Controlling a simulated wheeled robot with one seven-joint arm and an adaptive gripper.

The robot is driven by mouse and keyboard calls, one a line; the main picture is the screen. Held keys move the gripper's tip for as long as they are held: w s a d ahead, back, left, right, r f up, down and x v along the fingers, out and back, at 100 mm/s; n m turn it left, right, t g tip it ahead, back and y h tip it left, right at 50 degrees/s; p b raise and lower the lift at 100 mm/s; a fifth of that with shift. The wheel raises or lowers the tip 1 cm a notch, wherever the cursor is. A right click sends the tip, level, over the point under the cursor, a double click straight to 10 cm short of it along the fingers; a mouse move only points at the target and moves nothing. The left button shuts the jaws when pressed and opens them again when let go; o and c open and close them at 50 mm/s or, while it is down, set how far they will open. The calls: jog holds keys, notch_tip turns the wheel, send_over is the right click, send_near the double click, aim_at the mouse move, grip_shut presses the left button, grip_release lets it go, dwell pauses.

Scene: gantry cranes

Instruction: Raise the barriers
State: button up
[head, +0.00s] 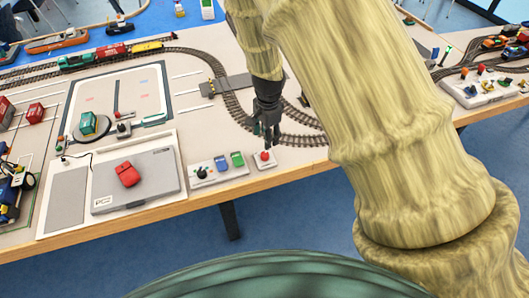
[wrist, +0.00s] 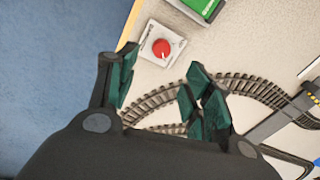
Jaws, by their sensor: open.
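A white box with a round red button (head: 265,156) sits near the table's front edge. The button also shows in the wrist view (wrist: 161,49), just beyond and between my fingertips. My gripper (head: 267,138) is open and empty above and slightly behind the button, pointing down; its dark green fingers show in the wrist view (wrist: 160,75). I cannot tell whether a finger touches the box.
A grey case (head: 135,180) with a red block lies further left. Curved railway track (head: 232,107) runs behind the gripper.

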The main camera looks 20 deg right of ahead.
aim_at(264, 154)
jog(key=shift+w+a+f+p, duration=0.15)
jog(key=shift+f+p, duration=0.2)
jog(key=shift+f, duration=1.4)
jog(key=shift+w+d+f+p, duration=0.1)
jog(key=shift+f+p, duration=0.3)
jog(key=shift+f, duration=1.35)
jog(key=shift+w+a+f+p, duration=0.15)
jog(key=shift+f+p, duration=0.2)
jog(key=shift+f, duration=1.4)
jog(key=c, duration=1)
